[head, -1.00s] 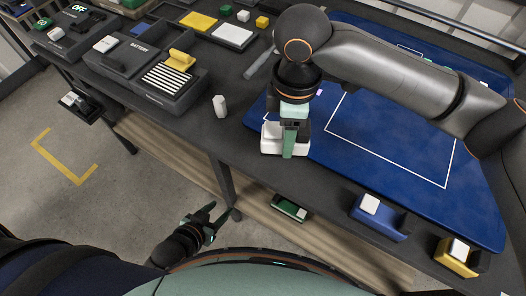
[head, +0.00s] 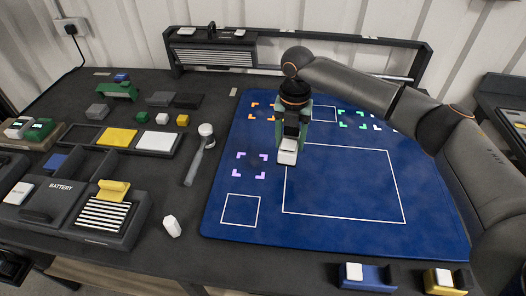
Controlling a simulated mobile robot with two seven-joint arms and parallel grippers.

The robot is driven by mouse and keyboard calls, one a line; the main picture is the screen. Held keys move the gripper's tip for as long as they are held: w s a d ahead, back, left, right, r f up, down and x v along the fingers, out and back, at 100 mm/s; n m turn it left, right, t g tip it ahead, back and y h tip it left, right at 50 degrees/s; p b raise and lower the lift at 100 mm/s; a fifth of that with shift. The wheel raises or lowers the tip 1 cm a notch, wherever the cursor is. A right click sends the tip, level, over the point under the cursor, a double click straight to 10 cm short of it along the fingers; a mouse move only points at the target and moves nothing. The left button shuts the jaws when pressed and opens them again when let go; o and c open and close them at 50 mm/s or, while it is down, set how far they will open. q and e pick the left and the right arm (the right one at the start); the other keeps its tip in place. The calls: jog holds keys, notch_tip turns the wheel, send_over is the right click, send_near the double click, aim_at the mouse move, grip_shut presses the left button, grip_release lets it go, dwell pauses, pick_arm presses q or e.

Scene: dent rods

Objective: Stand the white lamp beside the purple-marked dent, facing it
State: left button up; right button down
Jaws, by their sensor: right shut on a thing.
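The white lamp (head: 287,152) is between the fingers of my right gripper (head: 291,140), which is shut on it. The gripper points down over the blue panel (head: 345,235), and its fingers hide the lamp's upper part. I cannot tell whether the lamp touches the panel. The purple-marked dent (head: 252,166) lies to the left of the lamp, framed by purple corner marks. The lamp is apart from these marks, at the upper left corner of the large white outline. I cannot tell which way it faces. My left gripper is not in view.
Orange (head: 262,110) and green (head: 352,119) corner marks lie farther back. A grey tool (head: 197,165) lies left of the panel. A white piece (head: 171,226) stands at the front left.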

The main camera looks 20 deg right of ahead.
jog(key=shift+w+d+n, duration=0.4)
jog(key=shift+w+d, duration=0.2)
jog(key=shift+d, duration=0.2)
jog(key=shift+w+d+f, duration=0.1)
jog(key=shift+d+f, duration=0.05)
jog(key=shift+d, duration=0.05)
jog(key=shift+f, duration=0.65)
notch_tip(320, 180, down, 4)
jog(key=b, duration=0.2)
jog(key=shift+f+b, duration=0.1)
jog(key=shift+b, duration=0.3)
jog(key=shift+f+b, duration=0.3)
jog(key=shift+b, duration=0.1)
jog(key=shift+f, duration=0.1)
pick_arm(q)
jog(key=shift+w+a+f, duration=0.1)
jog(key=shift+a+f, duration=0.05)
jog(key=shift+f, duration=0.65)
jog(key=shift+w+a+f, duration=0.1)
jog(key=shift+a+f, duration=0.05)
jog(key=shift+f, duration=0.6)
pick_arm(e)
jog(key=shift+f, duration=0.5)
pick_arm(q)
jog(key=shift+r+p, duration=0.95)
jog(key=shift+p, duration=0.2)
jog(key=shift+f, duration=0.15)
pick_arm(e)
jog(key=shift+f, duration=0.55)
